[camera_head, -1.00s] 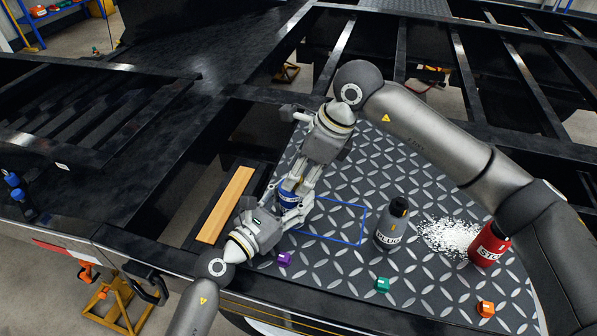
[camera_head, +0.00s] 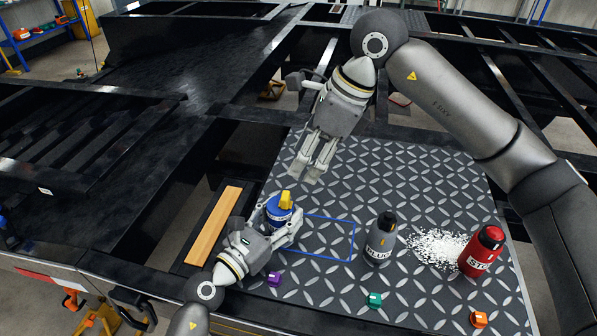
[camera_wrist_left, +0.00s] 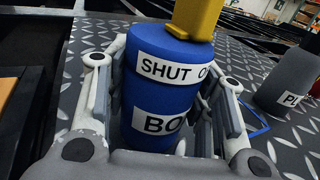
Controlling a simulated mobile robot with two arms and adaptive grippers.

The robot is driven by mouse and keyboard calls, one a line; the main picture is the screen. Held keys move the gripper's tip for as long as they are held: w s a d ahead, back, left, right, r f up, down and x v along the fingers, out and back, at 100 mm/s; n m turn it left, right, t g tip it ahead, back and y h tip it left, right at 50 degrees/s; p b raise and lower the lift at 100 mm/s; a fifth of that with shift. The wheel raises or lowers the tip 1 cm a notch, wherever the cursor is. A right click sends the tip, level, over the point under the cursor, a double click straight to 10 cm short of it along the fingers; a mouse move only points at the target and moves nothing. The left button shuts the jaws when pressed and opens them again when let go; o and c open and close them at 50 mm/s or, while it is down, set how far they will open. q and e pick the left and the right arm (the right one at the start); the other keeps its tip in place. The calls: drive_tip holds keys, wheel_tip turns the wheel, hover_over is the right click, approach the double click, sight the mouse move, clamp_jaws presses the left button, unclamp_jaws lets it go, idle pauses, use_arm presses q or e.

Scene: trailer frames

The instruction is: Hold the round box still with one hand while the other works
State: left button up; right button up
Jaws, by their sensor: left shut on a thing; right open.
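The round box (camera_head: 277,214) is a blue upright cylinder with a yellow block (camera_head: 286,200) on top. It stands on the diamond plate (camera_head: 400,170). In the left wrist view the box (camera_wrist_left: 153,90) carries two white labels, partly cut off, reading "SHUT O" and "BO". My left gripper (camera_head: 281,219) is shut on the box, one finger on each side. My right gripper (camera_head: 306,173) is open and empty, above and behind the box, clear of it.
A blue outline (camera_head: 328,258) lies right of the box. A grey bottle (camera_head: 380,240), white grains (camera_head: 435,247) and a red bottle (camera_head: 481,252) stand further right. A wooden strip (camera_head: 213,226) lies left.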

drive_tip(key=shift+s+d+r, duration=0.1)
drive_tip(key=shift+d+r, duration=0.15)
drive_tip(key=shift+r, duration=0.4)
use_arm(q)
drive_tip(key=o, duration=1.2)
